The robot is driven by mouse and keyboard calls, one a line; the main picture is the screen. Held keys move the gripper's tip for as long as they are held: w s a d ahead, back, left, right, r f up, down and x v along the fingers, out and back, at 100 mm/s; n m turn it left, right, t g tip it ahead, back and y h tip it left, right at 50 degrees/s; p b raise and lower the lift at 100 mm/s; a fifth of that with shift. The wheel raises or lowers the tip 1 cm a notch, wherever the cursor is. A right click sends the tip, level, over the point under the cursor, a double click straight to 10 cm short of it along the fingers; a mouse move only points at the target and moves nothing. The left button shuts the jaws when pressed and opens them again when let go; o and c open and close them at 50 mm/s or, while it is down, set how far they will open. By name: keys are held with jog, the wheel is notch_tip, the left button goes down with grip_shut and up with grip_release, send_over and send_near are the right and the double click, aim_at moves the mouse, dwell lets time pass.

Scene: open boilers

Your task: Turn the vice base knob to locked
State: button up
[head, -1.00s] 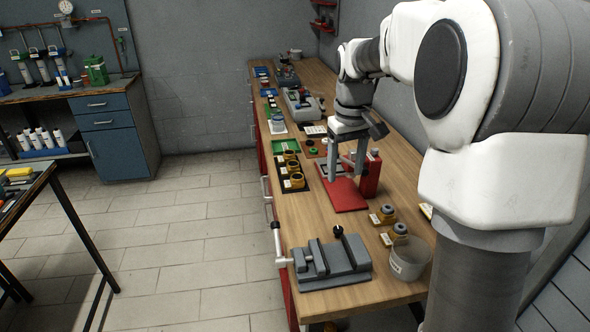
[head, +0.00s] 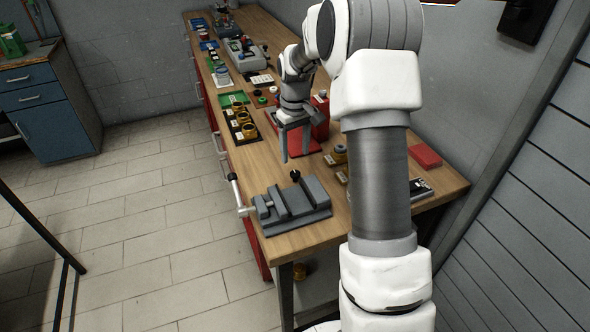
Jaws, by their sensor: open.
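The grey vice (head: 292,207) sits at the near left end of the wooden workbench, with its handle bar at its left side. A small black knob (head: 296,176) stands at the vice's far edge; its setting is too small to read. My gripper (head: 294,157) points down over the bench beyond the vice, above the red plate. Its two fingers are apart with nothing between them. It is clear of the knob, a little farther back along the bench.
Brass-coloured fittings (head: 339,154) stand right of my gripper, partly hidden by my arm. A dark tray with ring parts (head: 243,128) lies farther back. A red box (head: 425,156) lies at the right. The floor (head: 160,220) left of the bench is clear.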

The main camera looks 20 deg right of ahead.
aim_at(295, 172)
notch_tip(295, 172, down, 7)
dwell(0.3)
grip_shut()
dwell(0.3)
